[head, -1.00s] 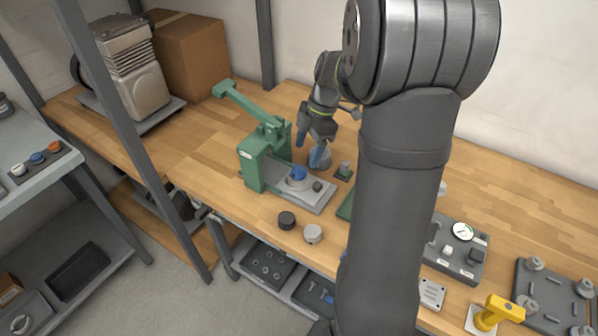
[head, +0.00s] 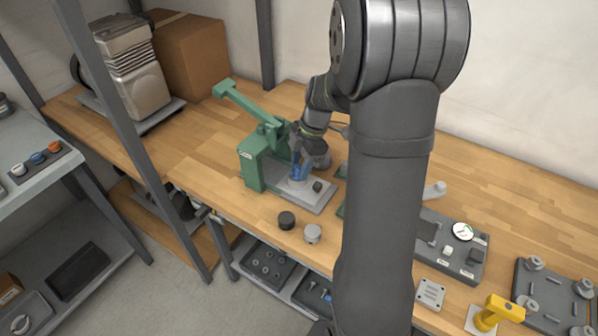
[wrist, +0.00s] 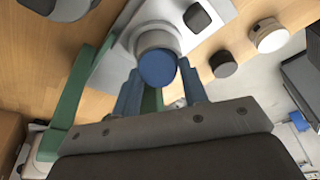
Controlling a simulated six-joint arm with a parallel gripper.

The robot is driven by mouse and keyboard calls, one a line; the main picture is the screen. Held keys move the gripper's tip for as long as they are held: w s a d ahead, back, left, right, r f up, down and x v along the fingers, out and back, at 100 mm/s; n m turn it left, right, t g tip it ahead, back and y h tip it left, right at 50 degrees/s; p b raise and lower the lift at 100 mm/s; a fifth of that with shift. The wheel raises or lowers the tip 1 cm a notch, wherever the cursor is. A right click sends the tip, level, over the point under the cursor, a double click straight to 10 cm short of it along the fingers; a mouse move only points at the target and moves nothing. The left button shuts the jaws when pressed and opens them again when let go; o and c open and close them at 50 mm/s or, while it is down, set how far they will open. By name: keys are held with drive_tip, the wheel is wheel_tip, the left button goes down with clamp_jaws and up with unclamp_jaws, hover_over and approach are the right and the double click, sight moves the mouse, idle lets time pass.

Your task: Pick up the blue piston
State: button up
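The blue piston (wrist: 157,67) shows as a round blue top on a pale round seat (wrist: 158,37) of the green press (head: 254,172). My gripper (wrist: 160,80) has its two blue fingers apart, one on each side of the piston. I cannot tell whether they touch it. In the head view my gripper (head: 299,166) points down over the press base (head: 312,198), and its blue fingers hide most of the piston.
The press lever (head: 240,101) rises left of my gripper. A gauge fixture (head: 452,255) and a yellow-topped tool (head: 500,309) are to the right.

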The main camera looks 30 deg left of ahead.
drive_tip(key=shift+c, duration=0.7)
drive_tip(key=shift+r, duration=0.1)
drive_tip(key=shift+c, duration=0.5)
drive_tip(key=shift+r, duration=0.3)
drive_tip(key=v, duration=0.3)
drive_tip(key=shift+s+r, duration=0.2)
drive_tip(key=shift+r, duration=0.2)
drive_tip(key=w+d+r, duration=0.2)
drive_tip(key=d+r, duration=0.4)
drive_tip(key=d, duration=0.4)
drive_tip(key=n+t, duration=0.5)
drive_tip(key=n, duration=0.6)
hover_over(297, 168)
drive_tip(key=d, duration=0.1)
wheel_tip(297, 168, down, 4)
drive_tip(key=shift+s+d+r, duration=0.1)
drive_tip(key=shift+d+r, duration=0.05)
drive_tip(key=shift+r, duration=0.05)
drive_tip(key=shift+s+a+f+n+y, duration=0.15)
drive_tip(key=shift+a+n+y, duration=0.15)
drive_tip(key=shift+a, duration=0.1)
drive_tip(key=shift+f, duration=2.35)
